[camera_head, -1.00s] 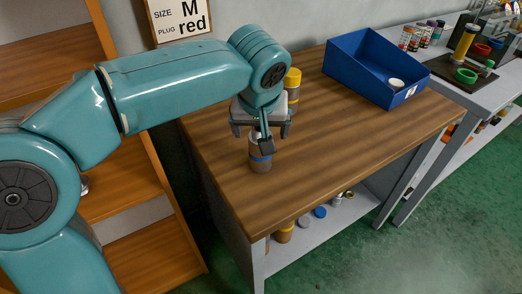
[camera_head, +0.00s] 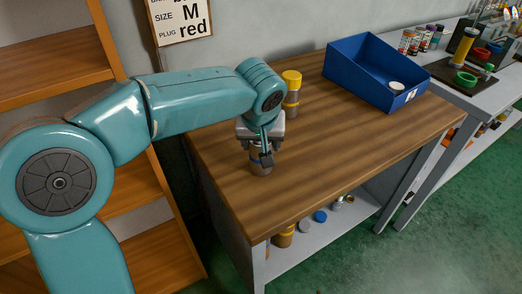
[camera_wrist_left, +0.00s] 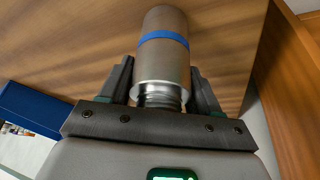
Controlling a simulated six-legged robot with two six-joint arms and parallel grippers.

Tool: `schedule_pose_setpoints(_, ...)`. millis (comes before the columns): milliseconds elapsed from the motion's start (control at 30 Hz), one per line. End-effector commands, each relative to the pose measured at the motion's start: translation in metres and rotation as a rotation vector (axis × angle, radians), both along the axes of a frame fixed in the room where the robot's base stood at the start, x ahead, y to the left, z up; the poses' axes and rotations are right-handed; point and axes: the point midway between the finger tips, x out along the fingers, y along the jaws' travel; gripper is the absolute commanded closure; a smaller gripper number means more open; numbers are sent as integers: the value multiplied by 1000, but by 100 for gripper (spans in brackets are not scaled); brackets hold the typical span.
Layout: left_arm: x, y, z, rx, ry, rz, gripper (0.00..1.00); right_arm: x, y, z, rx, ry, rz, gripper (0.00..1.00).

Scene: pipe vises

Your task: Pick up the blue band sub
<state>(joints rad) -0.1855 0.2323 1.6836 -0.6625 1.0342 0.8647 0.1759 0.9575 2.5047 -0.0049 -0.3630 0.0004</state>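The blue band sub, a grey-brown metal cylinder with a blue band (camera_head: 261,166), stands upright on the wooden table near its left edge. In the left wrist view the sub (camera_wrist_left: 162,65) shows its blue band and the narrower threaded end nearest the camera. My left gripper (camera_head: 262,146) is over it, pointing down. In the left wrist view the left gripper's fingers (camera_wrist_left: 161,88) lie on either side of the sub, very close to its sides. Whether they press on it I cannot tell. My right gripper is not in view.
A yellow-topped cylinder (camera_head: 291,92) stands just behind my left gripper. A blue bin (camera_head: 357,69) with a white round piece is at the back right. The table's front right (camera_head: 360,150) is clear. Shelves (camera_head: 50,70) stand at the left.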

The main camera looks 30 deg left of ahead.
Motion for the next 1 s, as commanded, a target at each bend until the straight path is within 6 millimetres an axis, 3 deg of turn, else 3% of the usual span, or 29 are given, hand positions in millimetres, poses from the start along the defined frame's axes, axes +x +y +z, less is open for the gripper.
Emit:
schedule_pose_setpoints(300, 0, 0, 3, 0, -2, 1, 93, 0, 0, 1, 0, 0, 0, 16)
schedule_pose_setpoints(467, 1, 0, 14, 1, -4, 1, 93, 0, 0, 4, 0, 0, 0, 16)
schedule_pose_setpoints(667, 1, 0, 51, -1, -7, 1, 93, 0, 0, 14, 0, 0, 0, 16)
schedule_pose_setpoints(1000, 1, 0, 139, -1, -6, 2, 93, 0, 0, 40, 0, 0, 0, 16)
